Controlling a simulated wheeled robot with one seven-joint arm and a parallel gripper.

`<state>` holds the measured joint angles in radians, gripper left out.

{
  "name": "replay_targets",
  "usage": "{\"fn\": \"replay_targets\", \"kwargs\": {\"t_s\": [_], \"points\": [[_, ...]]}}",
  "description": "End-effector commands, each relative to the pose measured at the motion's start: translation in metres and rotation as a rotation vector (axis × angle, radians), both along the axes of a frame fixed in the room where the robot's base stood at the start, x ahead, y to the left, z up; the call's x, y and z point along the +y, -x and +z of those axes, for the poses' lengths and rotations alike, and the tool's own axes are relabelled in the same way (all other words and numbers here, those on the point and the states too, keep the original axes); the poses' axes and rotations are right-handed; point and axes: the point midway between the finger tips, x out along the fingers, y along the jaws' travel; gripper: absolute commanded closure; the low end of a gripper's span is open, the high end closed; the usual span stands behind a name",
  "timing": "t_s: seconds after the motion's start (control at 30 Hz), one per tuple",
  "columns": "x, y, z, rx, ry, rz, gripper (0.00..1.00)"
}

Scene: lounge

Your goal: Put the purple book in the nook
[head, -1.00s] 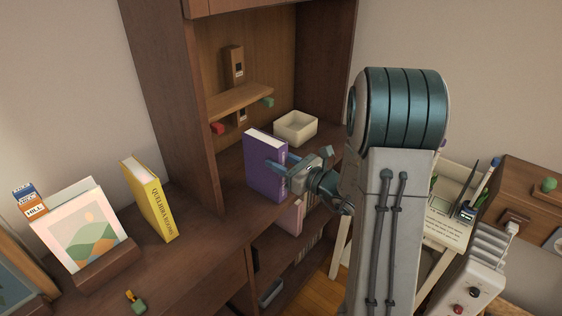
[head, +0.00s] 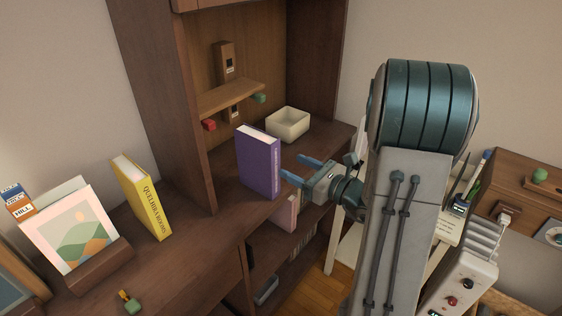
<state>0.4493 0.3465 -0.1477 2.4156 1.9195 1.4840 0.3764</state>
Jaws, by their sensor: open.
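The purple book (head: 258,165) stands upright on the wooden shelf board, at the opening of the nook (head: 262,75) in the tall brown cabinet. Its spine faces right, toward my gripper. My gripper (head: 300,170) is open, with two blue fingers pointing left. It is to the right of the book, apart from it, with nothing between the fingers.
A cream square bowl (head: 288,125) stands behind the book. A small shelf (head: 235,98) holds a brown box above. A yellow book (head: 143,198) and a picture in a holder (head: 75,232) stand at left. A pink book (head: 286,215) is on the lower shelf.

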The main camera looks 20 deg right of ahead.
Motion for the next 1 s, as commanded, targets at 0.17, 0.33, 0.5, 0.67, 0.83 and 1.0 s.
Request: {"fn": "replay_targets", "kwargs": {"t_s": [0.17,0.33,0.5,0.67,0.83,1.0], "points": [[-0.018,0.024,0.000,0.000,0.000,-0.002,0.42],[-0.019,0.034,0.001,-0.001,0.012,0.020,0.42],[0.031,0.055,0.006,-0.006,0.156,0.229,0.42],[0.096,0.105,0.001,-0.047,0.455,0.584,0.42],[0.125,0.163,-0.014,-0.147,0.832,0.946,0.42],[0.116,0.203,-0.025,-0.304,1.248,1.266,0.42]]}}
